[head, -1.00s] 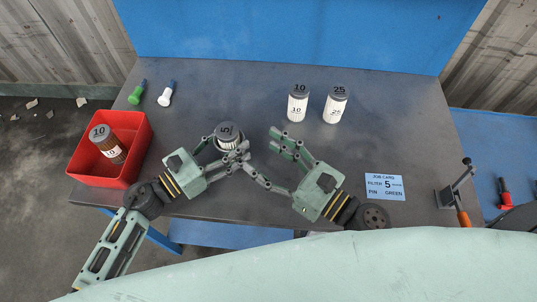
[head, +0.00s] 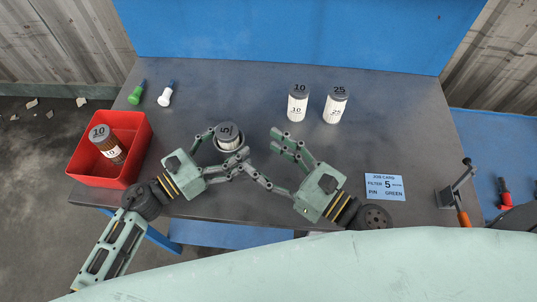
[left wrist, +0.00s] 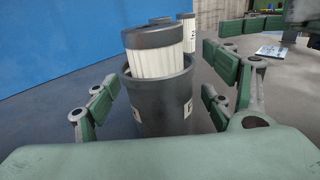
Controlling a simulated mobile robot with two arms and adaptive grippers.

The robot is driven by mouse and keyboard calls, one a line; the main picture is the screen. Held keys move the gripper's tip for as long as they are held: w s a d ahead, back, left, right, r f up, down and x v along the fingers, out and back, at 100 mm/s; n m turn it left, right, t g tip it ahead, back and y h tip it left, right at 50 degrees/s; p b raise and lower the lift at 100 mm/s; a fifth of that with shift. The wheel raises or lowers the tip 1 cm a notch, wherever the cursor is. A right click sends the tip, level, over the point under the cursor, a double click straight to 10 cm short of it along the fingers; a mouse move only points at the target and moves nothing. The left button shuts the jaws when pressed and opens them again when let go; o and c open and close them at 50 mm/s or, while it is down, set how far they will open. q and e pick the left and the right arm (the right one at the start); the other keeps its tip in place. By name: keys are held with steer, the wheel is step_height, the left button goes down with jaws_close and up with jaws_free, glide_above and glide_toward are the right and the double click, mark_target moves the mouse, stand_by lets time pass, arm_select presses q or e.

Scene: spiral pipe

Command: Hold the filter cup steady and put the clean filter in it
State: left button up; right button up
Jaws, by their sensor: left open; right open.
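The filter marked 5 (head: 228,133), white with a dark cap, stands in the dark grey filter cup (left wrist: 162,112) near the table's front. In the left wrist view the filter (left wrist: 156,62) rises well above the cup's rim and looks slightly tilted. My left gripper (head: 226,150) is open, with a finger on either side of the cup; in the left wrist view gaps show between the fingers and the cup. My right gripper (head: 262,157) is open and empty, just right of the cup, one finger close to my left fingers. The cup is mostly hidden in the head view.
A red bin (head: 90,168) at the left holds a brown used-looking filter marked 10 (head: 109,147). White filters marked 10 (head: 298,103) and 25 (head: 335,106) stand at the back. A job card (head: 385,187) lies at the right.

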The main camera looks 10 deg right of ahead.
arm_select(q)
steer(key=v, duration=1.1)
steer(key=shift+s+a, duration=0.15)
steer(key=shift+a, duration=0.2)
steer(key=shift+s+f, duration=0.1)
